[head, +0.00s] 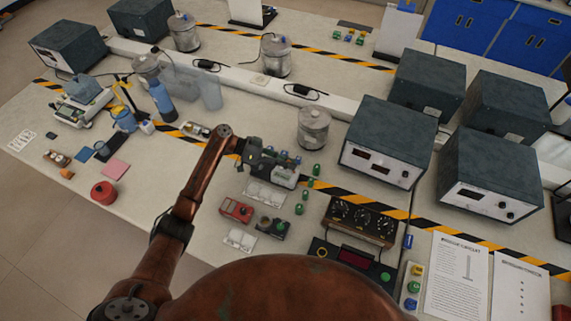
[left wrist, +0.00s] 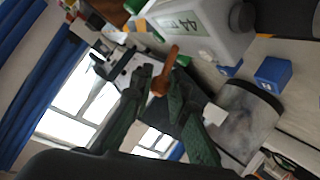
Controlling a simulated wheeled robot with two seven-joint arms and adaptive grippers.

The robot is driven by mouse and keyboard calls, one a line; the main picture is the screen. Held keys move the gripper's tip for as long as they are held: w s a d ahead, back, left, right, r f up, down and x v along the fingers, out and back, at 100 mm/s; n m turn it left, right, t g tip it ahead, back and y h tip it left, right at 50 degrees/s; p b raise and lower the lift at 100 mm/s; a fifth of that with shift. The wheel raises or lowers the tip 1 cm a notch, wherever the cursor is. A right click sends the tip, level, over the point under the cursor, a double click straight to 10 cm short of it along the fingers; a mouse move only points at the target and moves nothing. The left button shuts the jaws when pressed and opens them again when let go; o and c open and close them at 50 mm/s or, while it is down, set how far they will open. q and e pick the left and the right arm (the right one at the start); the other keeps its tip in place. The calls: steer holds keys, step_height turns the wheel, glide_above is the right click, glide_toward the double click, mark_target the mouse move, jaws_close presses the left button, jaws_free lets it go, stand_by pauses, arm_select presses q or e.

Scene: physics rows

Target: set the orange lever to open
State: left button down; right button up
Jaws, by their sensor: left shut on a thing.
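The orange lever (left wrist: 163,77) shows in the left wrist view as a short orange-brown bar with a rounded end, between the green fingers of my left gripper (left wrist: 158,88). The gripper is shut on it. A pale grey housing (left wrist: 225,43) with a small display panel stands close behind the lever. In the head view my left gripper (head: 258,157) is at the middle of the bench, beside a small grey device (head: 285,179). The lever is hidden there by the gripper, and I cannot tell its setting. My right gripper is not in view.
A lidded metal pot (head: 314,128) stands behind and right of the gripper. Green-topped blocks (head: 307,183), a red box (head: 237,211) and a dial panel (head: 358,220) lie nearby. Large power-supply boxes (head: 385,140) fill the right. A red round object (head: 104,192) sits left.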

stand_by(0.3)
arm_select(q)
steer(key=c, duration=1.8)
jaws_free()
steer(key=shift+c, duration=0.2)
steer(key=v, duration=1.2)
steer(key=shift+a, duration=0.1)
